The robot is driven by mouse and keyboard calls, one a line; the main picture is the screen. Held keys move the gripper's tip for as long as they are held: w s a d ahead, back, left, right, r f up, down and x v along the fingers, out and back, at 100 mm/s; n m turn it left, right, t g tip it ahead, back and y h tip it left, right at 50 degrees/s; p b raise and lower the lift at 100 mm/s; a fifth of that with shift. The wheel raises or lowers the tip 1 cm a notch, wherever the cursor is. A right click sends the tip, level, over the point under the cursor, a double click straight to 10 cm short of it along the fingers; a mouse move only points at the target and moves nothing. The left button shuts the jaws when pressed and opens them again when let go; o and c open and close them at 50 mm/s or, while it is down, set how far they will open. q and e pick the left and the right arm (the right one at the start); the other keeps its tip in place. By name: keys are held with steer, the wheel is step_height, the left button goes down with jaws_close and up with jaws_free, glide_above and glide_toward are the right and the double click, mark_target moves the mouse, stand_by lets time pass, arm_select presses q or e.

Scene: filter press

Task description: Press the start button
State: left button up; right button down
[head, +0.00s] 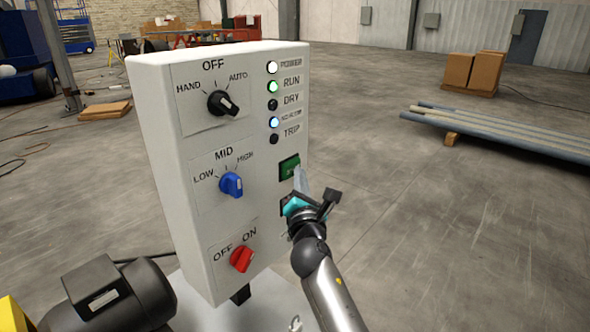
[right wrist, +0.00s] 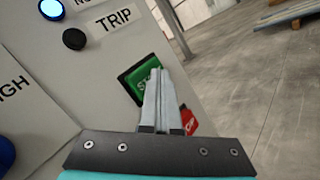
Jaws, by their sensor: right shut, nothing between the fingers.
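The green start button (head: 288,166) is on the right side of the white control panel's face. It also shows in the right wrist view (right wrist: 135,82), its label partly covered by my fingers. My right gripper (head: 297,174) is shut and empty. In the right wrist view its fingertips (right wrist: 156,73) overlap the right part of the green button; whether they touch it I cannot tell. A red button (right wrist: 189,122), its label partly hidden, sits below the green one, behind my fingers. My left gripper is not in view.
The control panel (head: 168,230) also carries a black selector (head: 222,103), a blue selector (head: 231,185) and a red switch (head: 242,259). The white POWER lamp (head: 272,67), green RUN lamp (head: 272,87) and a blue lamp (head: 274,122) are lit. A dark motor (head: 115,295) stands lower left.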

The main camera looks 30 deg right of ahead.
steer(key=shift+s+d+p, duration=0.3)
steer(key=shift+s, duration=0.45)
steer(key=s, duration=0.1)
steer(key=s+d+p, duration=0.1)
steer(key=s, duration=0.1)
steer(key=s+d, duration=0.1)
steer(key=shift+s+p, duration=0.3)
steer(key=shift+s, duration=0.05)
stand_by(0.5)
